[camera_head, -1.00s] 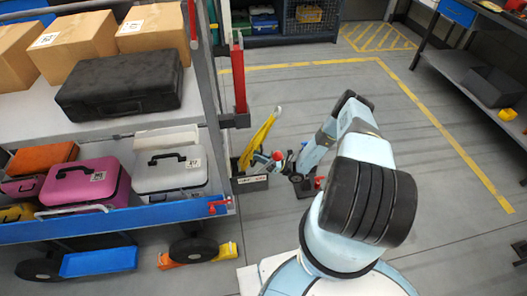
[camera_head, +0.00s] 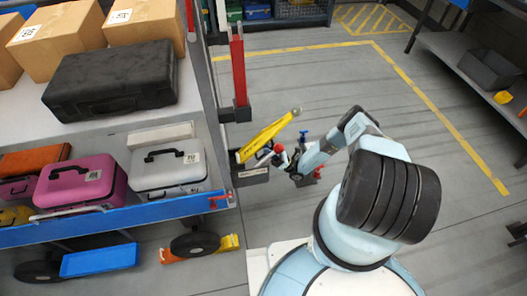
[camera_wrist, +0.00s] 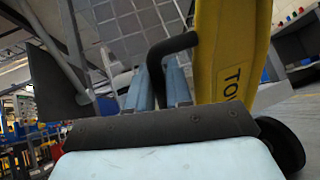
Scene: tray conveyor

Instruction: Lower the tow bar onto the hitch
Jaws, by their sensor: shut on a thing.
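The yellow tow bar (camera_head: 268,135) leans up and to the right from a dark block (camera_head: 250,178) beside the cart. In the wrist view the tow bar (camera_wrist: 228,55) stands close on the right with black lettering. My gripper (camera_head: 283,160) is beside the bar's lower middle, small and partly hidden in the head view. In the wrist view my gripper (camera_wrist: 160,82) is shut on the tow bar's bent black handle (camera_wrist: 174,44). A small dark base with red and a blue T-shaped piece (camera_head: 303,136) is behind my wrist; I cannot tell whether it is the hitch.
The cart (camera_head: 120,218) on the left carries boxes and cases, with a red post (camera_head: 238,72) at its corner. A workbench shelf (camera_head: 470,70) stands at the right.

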